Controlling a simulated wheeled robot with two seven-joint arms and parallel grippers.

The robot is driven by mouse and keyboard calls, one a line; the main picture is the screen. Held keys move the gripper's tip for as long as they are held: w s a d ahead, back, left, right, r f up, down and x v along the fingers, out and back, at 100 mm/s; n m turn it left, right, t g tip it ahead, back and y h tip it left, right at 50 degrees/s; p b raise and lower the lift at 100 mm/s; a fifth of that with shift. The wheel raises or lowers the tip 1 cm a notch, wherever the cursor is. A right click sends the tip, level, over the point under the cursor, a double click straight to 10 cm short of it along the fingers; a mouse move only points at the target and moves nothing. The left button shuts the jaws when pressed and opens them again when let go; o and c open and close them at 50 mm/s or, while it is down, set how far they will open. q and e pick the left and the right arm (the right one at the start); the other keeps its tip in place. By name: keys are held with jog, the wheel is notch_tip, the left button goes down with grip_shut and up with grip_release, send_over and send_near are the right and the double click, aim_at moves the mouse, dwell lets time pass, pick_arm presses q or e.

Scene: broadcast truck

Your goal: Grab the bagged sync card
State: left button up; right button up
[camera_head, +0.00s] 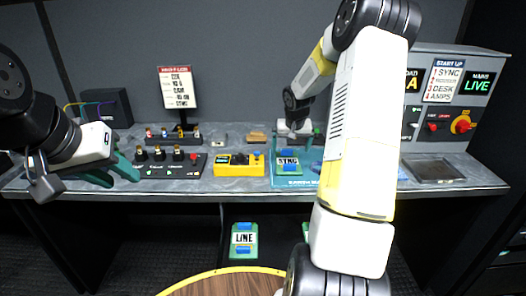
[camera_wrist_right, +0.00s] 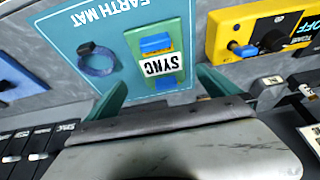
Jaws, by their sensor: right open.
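The sync card (camera_head: 288,163), green with blue ends and a white SYNC label, lies flat on the teal earth mat (camera_head: 310,178) on the bench. In the right wrist view the sync card (camera_wrist_right: 158,66) shows ahead of my right gripper (camera_wrist_right: 160,88), whose teal fingers are open on either side of the view, with nothing between them. I cannot make out a bag around the card. In the head view my right gripper (camera_head: 297,128) is behind the card, its fingers mostly hidden. My left gripper (camera_head: 112,172) is open and empty at the bench's left front.
A blue wrist-strap ring (camera_wrist_right: 97,61) lies on the mat beside the card. A yellow tone box (camera_head: 239,163) stands left of the mat. A green LINE card (camera_head: 244,240) is below the bench. A control panel (camera_head: 455,100) stands at the right; a dark tray (camera_head: 434,171) lies before it.

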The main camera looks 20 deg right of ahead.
aim_at(288, 159)
jog(key=x, duration=0.7)
jog(key=shift+s+a+f, duration=0.15)
jog(key=shift+a+f, duration=0.05)
jog(key=shift+f, duration=0.3)
jog(key=shift+c, duration=0.4)
jog(key=c, duration=1.2)
jog(key=shift+r, duration=0.1)
